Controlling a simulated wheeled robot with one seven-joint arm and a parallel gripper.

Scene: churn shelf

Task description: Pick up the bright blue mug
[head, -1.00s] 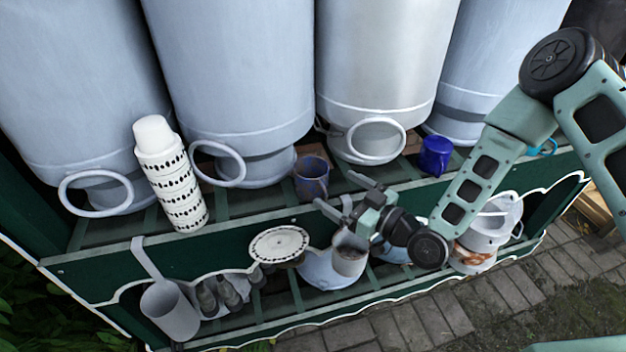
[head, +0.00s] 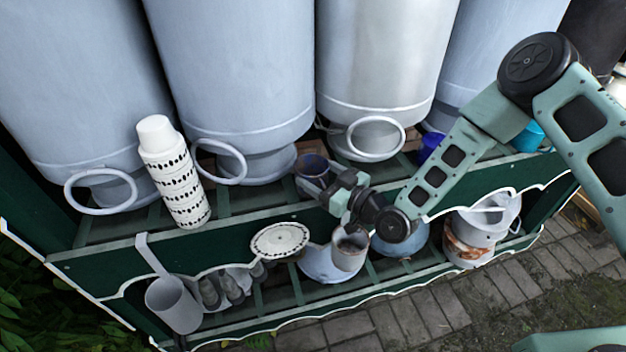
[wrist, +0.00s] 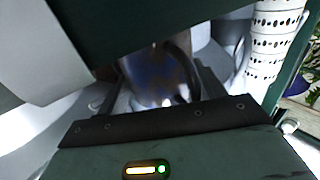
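A dark blue and brown mottled mug (head: 311,168) stands on the upper shelf between two churns. My gripper (head: 332,190) is right at it in the head view and hides its lower right part. In the wrist view the mottled mug (wrist: 160,75) lies between my gripper's fingers (wrist: 160,95), which look open; firm contact is not visible. A deep blue mug (head: 430,147) stands farther right on the same shelf, partly behind my arm. A bright light-blue mug (head: 528,137) stands at the shelf's right end, also partly hidden by my arm.
Large grey churns (head: 230,70) stand close behind the mugs. A white patterned cup stack (head: 175,175) is to the left. The green shelf front (head: 120,262) and a patterned round plate (head: 279,241) lie below. Pots and a grey container (head: 350,250) fill the lower shelf.

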